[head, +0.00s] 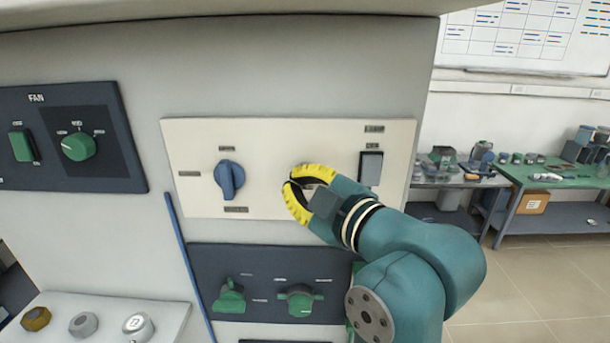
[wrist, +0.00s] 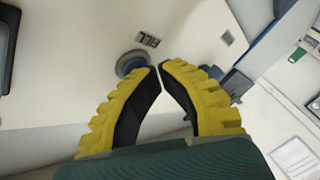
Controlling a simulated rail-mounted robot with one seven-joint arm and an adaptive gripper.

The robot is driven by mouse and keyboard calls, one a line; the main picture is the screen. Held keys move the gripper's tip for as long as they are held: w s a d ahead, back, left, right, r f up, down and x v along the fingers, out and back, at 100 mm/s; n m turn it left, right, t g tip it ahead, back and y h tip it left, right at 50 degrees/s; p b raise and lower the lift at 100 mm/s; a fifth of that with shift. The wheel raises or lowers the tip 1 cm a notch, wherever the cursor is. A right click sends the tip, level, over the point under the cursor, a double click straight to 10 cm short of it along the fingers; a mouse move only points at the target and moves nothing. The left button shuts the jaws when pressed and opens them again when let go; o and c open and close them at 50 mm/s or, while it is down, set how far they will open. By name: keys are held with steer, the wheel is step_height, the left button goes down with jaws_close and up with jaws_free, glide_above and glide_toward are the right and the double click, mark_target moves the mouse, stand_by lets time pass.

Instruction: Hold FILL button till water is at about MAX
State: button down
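My gripper (head: 290,181) is at the cream panel (head: 265,135) in the head view, its yellow fingers bent together. In the wrist view the two fingertips (wrist: 160,67) nearly meet, with nothing between them. The round grey FILL button (wrist: 130,62) is just left of the fingertips, beside the label "FILL" (wrist: 148,40). One fingertip overlaps the button's edge in the picture; I cannot tell whether it touches or presses it. In the head view my gripper covers most of the button. No water level or MAX mark can be made out.
A blue knob (head: 229,178) is on the cream panel left of my gripper, and a dark rocker switch (head: 371,168) is to the right. A dark panel with green knobs (head: 301,299) lies below. A blue strip (head: 190,263) runs down the left. Benches stand beyond at right.

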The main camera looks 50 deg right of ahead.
steer(key=shift+s+a+b, duration=0.35)
steer(key=shift+s+a, duration=0.2)
steer(key=shift+a, duration=0.1)
steer(key=s+a+b, duration=0.1)
steer(key=s+a, duration=0.2)
steer(key=shift+s+a+b, duration=0.15)
steer(key=shift+a+b, duration=0.2)
steer(key=shift+a, duration=0.05)
stand_by(0.7)
